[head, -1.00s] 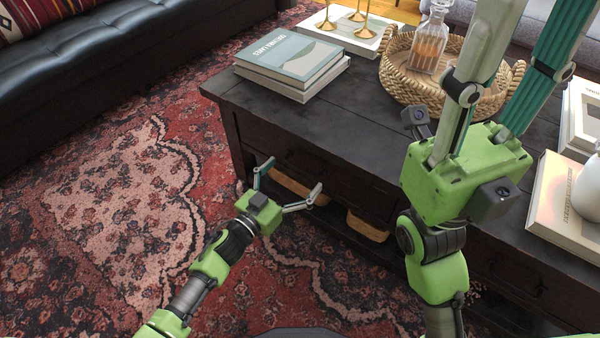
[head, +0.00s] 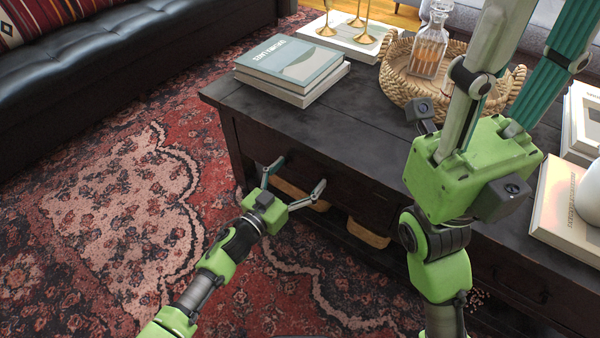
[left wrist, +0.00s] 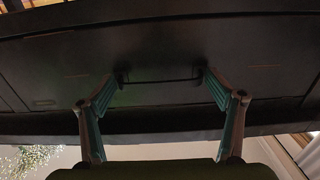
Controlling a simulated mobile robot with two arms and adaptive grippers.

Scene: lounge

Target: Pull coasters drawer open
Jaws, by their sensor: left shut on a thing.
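The dark wooden coffee table (head: 330,112) has a drawer front (head: 345,188) on its near side, and it looks flush with the table. In the left wrist view a thin dark handle (left wrist: 160,80) crosses the drawer front.
Books (head: 292,68), a woven tray (head: 400,88) with a glass decanter (head: 429,45), and more books (head: 560,215) stand on the table. Baskets (head: 368,232) sit on the lower shelf. A black sofa (head: 120,75) is at the left. The patterned rug (head: 110,200) is clear.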

